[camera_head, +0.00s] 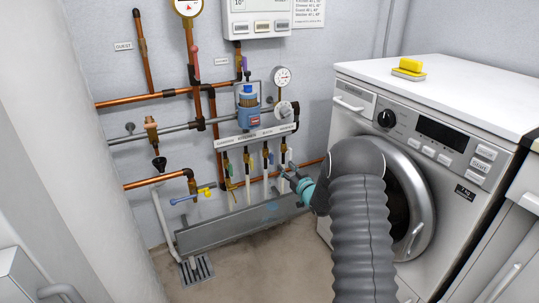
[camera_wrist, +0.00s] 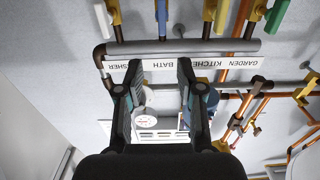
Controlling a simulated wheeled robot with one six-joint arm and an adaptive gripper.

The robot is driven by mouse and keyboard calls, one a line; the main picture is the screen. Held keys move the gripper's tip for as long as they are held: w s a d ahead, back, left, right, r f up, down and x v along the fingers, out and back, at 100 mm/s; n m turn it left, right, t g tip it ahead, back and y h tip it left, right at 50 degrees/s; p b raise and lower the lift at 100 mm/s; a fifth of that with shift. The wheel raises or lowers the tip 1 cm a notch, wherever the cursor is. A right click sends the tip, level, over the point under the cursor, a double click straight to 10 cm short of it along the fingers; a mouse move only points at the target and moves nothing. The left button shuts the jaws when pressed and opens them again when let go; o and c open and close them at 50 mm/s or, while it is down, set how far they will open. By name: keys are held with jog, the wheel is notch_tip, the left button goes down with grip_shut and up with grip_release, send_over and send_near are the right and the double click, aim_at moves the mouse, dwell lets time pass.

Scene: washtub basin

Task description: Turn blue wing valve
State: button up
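A blue handle (camera_head: 270,158) shows on the valve row under the label strip, at the third valve from the left. It also shows in the wrist view as a blue handle (camera_wrist: 162,16) at the top, above the BATH label. A separate blue lever (camera_head: 183,200) with a yellow part sits lower left on a copper pipe. I cannot tell which is the wing valve. My gripper (camera_head: 286,172) is near the lower part of the valve row, at its right end. In the wrist view, my gripper (camera_wrist: 160,66) is open, its fingers apart with nothing seen held.
A white handle (camera_wrist: 103,20), a yellow handle (camera_wrist: 222,17) and a green handle (camera_wrist: 276,18) flank the blue one closely. A grey trough (camera_head: 235,229) runs below. The washing machine (camera_head: 440,140) stands close on the right. Copper pipes (camera_head: 140,100) cover the wall at left.

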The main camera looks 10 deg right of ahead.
aim_at(273, 155)
jog(key=p+x, duration=0.1)
jog(key=x, duration=1.1)
jog(key=shift+a+f, duration=0.1)
jog(key=shift+a, duration=0.1)
